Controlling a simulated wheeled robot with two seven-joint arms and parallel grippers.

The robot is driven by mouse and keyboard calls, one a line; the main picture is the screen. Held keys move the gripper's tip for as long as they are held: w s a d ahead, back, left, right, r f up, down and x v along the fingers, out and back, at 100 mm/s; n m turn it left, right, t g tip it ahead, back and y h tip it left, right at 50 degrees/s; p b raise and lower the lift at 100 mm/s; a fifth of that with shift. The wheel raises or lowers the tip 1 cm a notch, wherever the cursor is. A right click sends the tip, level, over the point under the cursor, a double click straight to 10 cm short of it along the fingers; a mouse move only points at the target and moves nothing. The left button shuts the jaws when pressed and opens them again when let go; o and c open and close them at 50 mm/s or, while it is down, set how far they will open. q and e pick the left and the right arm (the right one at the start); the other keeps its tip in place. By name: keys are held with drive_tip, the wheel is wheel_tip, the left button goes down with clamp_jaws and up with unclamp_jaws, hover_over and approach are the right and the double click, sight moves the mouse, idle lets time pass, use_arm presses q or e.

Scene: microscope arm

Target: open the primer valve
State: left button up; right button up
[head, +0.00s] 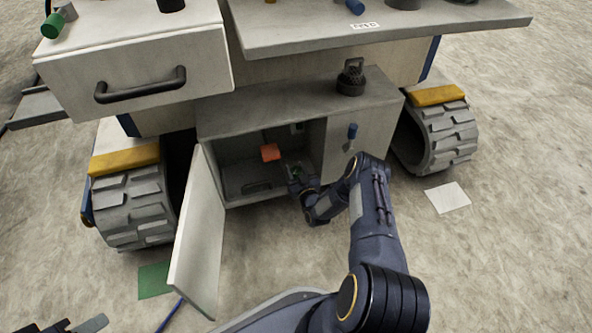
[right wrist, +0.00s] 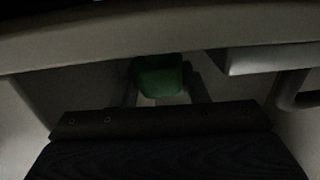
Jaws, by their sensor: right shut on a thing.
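An open cabinet (head: 238,170) sits low in the vehicle's front, with its door swung out to the left. My right gripper (head: 291,171) reaches into its opening from the right. In the right wrist view a green block-like piece (right wrist: 159,75) lies between the two fingers, and the gripper is shut on it. It looks like a valve handle, but its mount is hidden and the view is dark. I cannot tell how far it is turned. An orange block (head: 270,152) hangs inside, left of my right gripper. What seems to be my left gripper (head: 78,325) is cut off at the bottom left.
The cabinet door (head: 199,235) stands open on the left. A drawer with a black handle (head: 141,85) juts out above, and a shelf (head: 380,32) overhangs at the top. A blue knob (head: 352,131) is on the right panel. Tracks (head: 133,205) flank the cabinet.

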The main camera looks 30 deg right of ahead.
sight(299, 174)
drive_tip(key=shift+f+n+y, duration=0.1)
drive_tip(key=shift+n+y, duration=1)
drive_tip(key=shift+y, duration=0.7)
drive_tip(key=shift+s, duration=0.1)
drive_tip(key=o, duration=1)
drive_tip(key=shift+s+d+p, duration=0.15)
drive_tip(key=shift+s+p, duration=1.4)
drive_tip(key=shift+s, duration=2.35)
